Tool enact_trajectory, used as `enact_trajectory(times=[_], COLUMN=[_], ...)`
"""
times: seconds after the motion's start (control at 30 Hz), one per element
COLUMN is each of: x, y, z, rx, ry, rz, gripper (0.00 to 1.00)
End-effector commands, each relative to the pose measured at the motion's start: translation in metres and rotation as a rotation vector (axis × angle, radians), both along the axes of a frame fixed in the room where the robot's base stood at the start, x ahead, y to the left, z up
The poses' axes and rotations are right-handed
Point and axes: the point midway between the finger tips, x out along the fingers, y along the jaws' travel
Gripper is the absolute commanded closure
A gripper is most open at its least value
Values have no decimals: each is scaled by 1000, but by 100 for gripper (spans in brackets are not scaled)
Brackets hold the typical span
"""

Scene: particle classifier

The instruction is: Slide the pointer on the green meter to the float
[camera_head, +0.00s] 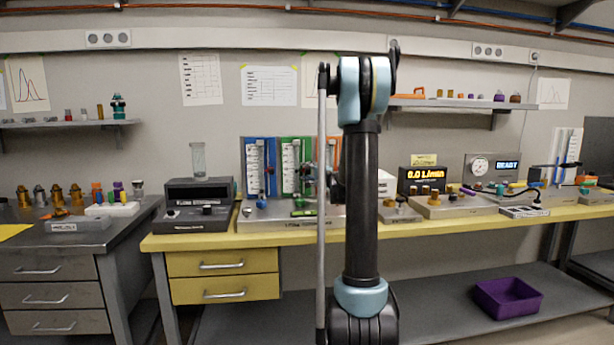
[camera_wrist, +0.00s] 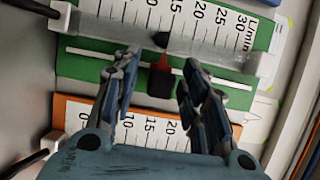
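The green meter (camera_head: 284,151) stands on the bench between a blue and an orange meter in the head view; my arm partly covers this area. In the wrist view the green meter (camera_wrist: 85,68) lies sideways, with a numbered scale and a clear tube. A dark float (camera_wrist: 160,39) sits in the tube near the 15 mark. The pointer, with a red tip and black knob (camera_wrist: 160,85), sits on the white slot, its tip close below the float. My gripper (camera_wrist: 159,66) is open, one finger on each side of the knob, with visible gaps.
The orange meter (camera_wrist: 85,107) lies below the green one in the wrist view, under my fingers. In the head view the blue meter (camera_head: 251,152) is left of the green one. A dark flow device (camera_head: 198,205) stands further left on the yellow bench (camera_head: 200,243).

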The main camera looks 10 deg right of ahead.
Motion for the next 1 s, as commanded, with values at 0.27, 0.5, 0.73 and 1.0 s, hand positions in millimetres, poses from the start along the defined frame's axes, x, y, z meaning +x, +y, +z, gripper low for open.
enact_trajectory(times=[0.27, 0.5, 0.73, 1.0], x=[-33, -75, -102, -109], y=[-15, -32, -43, -45], z=[0, -1, -1, -1], rx=[0, 0, 0, 0], ry=[0, 1, 1, 1], rz=[-3, -3, -2, -1], gripper=[60, 60, 60, 60])
